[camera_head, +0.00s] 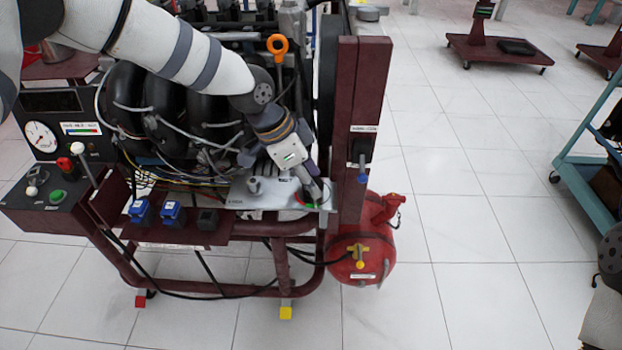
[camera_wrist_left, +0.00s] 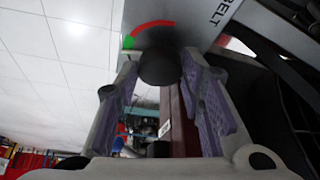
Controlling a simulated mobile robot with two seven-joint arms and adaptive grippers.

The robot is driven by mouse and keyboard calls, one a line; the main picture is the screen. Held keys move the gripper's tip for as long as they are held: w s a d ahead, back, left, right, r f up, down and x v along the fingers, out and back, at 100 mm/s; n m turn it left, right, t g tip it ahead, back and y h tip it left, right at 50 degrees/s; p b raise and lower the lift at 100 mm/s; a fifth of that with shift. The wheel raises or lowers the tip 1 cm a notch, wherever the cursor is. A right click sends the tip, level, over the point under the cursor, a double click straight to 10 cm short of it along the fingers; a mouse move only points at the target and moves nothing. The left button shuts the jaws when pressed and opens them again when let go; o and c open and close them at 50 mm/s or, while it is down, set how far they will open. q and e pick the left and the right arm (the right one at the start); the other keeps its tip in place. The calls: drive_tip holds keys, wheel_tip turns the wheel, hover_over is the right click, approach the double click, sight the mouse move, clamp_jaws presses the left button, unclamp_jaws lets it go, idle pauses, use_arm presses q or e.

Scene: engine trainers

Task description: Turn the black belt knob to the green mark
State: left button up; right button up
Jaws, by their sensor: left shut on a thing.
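The black belt knob (camera_wrist_left: 160,66) sits between the two purple-padded fingers of my left gripper (camera_wrist_left: 163,82), which is shut on it. A red arc (camera_wrist_left: 150,24) curves around the knob on the grey plate, with the green mark (camera_wrist_left: 128,41) at the arc's left end in the left wrist view. The word BELT is printed on the plate. I cannot make out a pointer on the knob. In the head view my left gripper (camera_head: 314,192) reaches down to the right end of the metal plate (camera_head: 258,191), mostly hiding the knob. My right gripper is not in view.
The engine trainer's dark red post (camera_head: 361,100) stands right beside my left gripper. A red tank (camera_head: 355,262) is below right. Blue connectors (camera_head: 172,214) and a lever (camera_head: 82,160) are at the left. Open tiled floor lies to the right.

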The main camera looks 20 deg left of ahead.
use_arm(q)
drive_tip(key=shift+a+f+m+g+b, duration=0.1)
drive_tip(key=shift+f+m+g+b, duration=0.25)
drive_tip(key=shift+m, duration=0.55)
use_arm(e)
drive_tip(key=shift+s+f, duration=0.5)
use_arm(q)
drive_tip(key=shift+r, duration=0.2)
drive_tip(key=o, duration=1.1)
drive_tip(key=shift+o, duration=0.2)
drive_tip(key=shift+r, duration=0.15)
drive_tip(key=v, duration=1.1)
drive_tip(key=shift+a+r, duration=0.3)
